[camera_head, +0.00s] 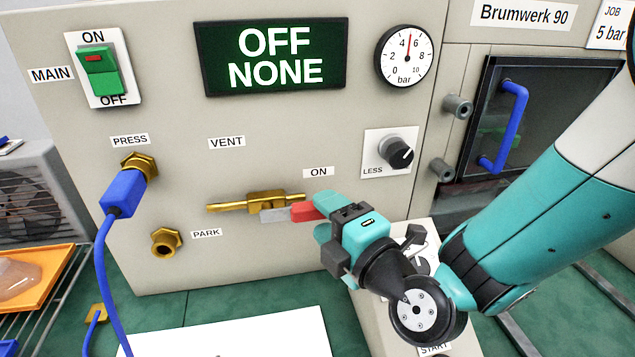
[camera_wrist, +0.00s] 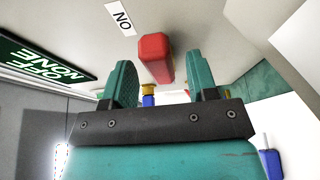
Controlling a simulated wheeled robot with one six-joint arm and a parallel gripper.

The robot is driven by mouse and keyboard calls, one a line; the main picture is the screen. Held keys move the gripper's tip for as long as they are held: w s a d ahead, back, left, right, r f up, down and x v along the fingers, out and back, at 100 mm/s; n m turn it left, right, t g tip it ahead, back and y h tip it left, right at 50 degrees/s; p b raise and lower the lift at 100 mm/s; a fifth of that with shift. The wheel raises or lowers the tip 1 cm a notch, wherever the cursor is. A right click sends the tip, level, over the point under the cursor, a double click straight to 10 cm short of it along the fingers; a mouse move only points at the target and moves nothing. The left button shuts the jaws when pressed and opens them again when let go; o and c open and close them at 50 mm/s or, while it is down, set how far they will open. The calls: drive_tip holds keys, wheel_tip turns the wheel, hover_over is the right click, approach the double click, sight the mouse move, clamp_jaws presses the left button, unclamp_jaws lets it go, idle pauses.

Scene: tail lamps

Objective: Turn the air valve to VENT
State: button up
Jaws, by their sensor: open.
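The air valve is a brass body (camera_head: 262,202) on the panel front. Its lever has a grey metal arm and a red grip (camera_head: 306,212), and it lies flat, pointing right, below the ON label (camera_head: 318,172). The VENT label (camera_head: 227,142) is above and left of the valve body. My gripper (camera_head: 323,214) is open at the right end of the red grip. In the wrist view the red grip (camera_wrist: 156,58) lines up between the two spread fingers (camera_wrist: 158,75), with visible gaps on both sides.
A blue hose plug (camera_head: 123,193) is on the PRESS fitting; the PARK fitting (camera_head: 165,242) is empty. The display (camera_head: 270,57) reads OFF NONE. A gauge (camera_head: 404,55) and a black knob (camera_head: 399,153) are above my gripper. A blue-handled door (camera_head: 530,125) is at the right.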

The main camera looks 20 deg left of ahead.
drive_tip(key=shift+w+a+r+p, duration=0.25)
drive_tip(key=shift+w+a+p, duration=0.25)
drive_tip(key=shift+a+p, duration=0.25)
drive_tip(key=shift+w+a+f+p, duration=0.25)
drive_tip(key=shift+p, duration=0.15)
drive_tip(key=shift+c, duration=0.2)
clamp_jaws()
